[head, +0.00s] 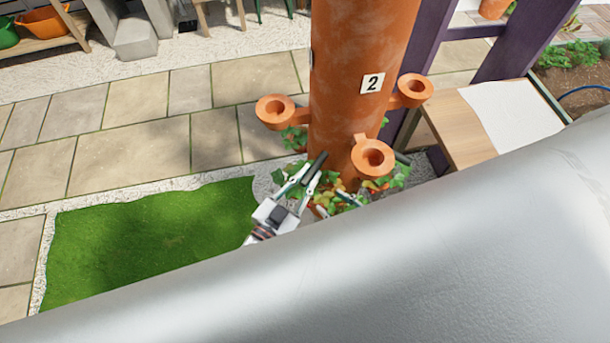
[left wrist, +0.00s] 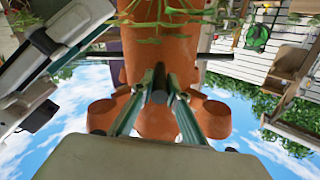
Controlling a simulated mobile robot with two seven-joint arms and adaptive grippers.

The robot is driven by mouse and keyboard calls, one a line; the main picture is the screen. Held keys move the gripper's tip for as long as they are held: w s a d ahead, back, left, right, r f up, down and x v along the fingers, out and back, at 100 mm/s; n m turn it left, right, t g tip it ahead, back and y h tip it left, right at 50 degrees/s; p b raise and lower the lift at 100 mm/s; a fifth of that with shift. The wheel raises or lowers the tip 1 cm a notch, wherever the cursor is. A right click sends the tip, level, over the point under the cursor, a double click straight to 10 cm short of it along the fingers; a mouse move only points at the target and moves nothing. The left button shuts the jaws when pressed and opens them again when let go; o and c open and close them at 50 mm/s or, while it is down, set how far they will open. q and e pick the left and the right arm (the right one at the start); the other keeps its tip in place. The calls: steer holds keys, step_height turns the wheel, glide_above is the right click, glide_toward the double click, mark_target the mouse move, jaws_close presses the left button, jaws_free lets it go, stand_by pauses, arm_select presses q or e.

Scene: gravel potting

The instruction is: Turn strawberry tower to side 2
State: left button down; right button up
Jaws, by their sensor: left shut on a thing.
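The orange strawberry tower (head: 350,85) stands upright in the head view, with a white plate marked 2 (head: 372,83) facing me, slightly right of its middle. Orange cups stick out around it. Dark bars stick out low on the tower. My left gripper (head: 308,178) is shut on one dark bar (head: 317,164); the left wrist view shows that bar (left wrist: 159,84) between its fingers, pointing at the tower (left wrist: 158,50). My right gripper (head: 336,204) shows only by its tips low beside the tower; my silver arm hides the rest, so its jaw state is unclear.
Green plants (head: 392,180) grow around the tower's foot. A purple post (head: 520,40) and a wooden table (head: 462,125) stand to the right. Grass (head: 150,235) and paving (head: 130,165) lie open to the left. My silver arm covers the lower right.

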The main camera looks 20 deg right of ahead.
stand_by(0.5)
arm_select(q)
steer(key=c, duration=2)
jaws_free()
steer(key=shift+o, duration=0.2)
steer(key=v, duration=1.2)
